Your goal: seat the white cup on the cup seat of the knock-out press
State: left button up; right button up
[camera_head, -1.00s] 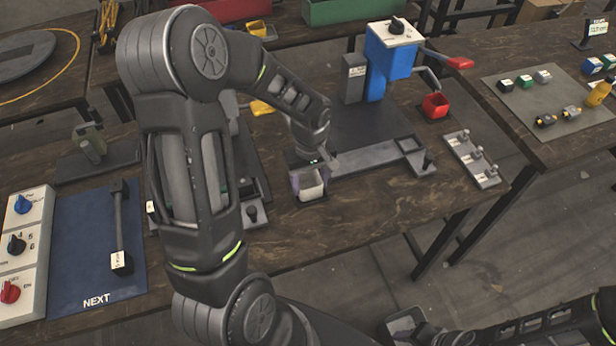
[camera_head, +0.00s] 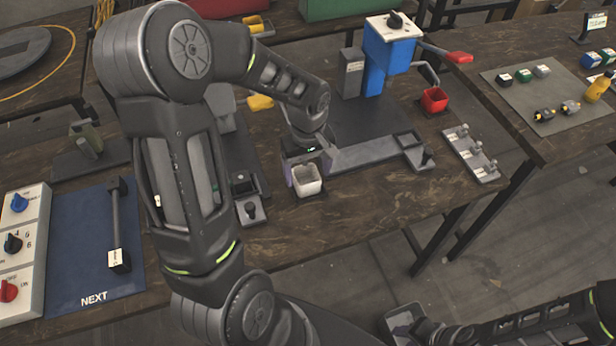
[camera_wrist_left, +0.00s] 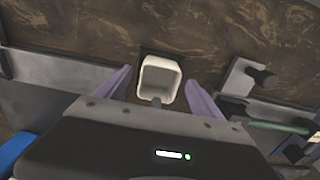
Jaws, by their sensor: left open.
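The white cup (camera_head: 307,181) stands upright on or just above the brown bench, its open mouth facing up. My left gripper (camera_head: 307,172) is open, with its purple fingers on either side of the cup. In the left wrist view the cup (camera_wrist_left: 159,78) lies between the spread fingers (camera_wrist_left: 158,90), with a gap on each side. A blue press (camera_head: 390,50) with a red-tipped handle stands behind. A grey press (camera_head: 222,107) is partly hidden by my left arm. I cannot tell which is the knock-out press. My right gripper (camera_head: 422,330) is small and unclear at the bottom.
A grey base with a black knob (camera_head: 250,210) is left of the cup. A grey bar (camera_head: 370,154) and a clamp plate (camera_head: 470,153) lie to its right. The bench in front is clear.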

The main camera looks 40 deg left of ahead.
pick_arm(q)
notch_tip(320, 180, up, 5)
jog(key=shift+b, duration=0.35)
jog(key=shift+f, duration=0.1)
dwell(0.6)
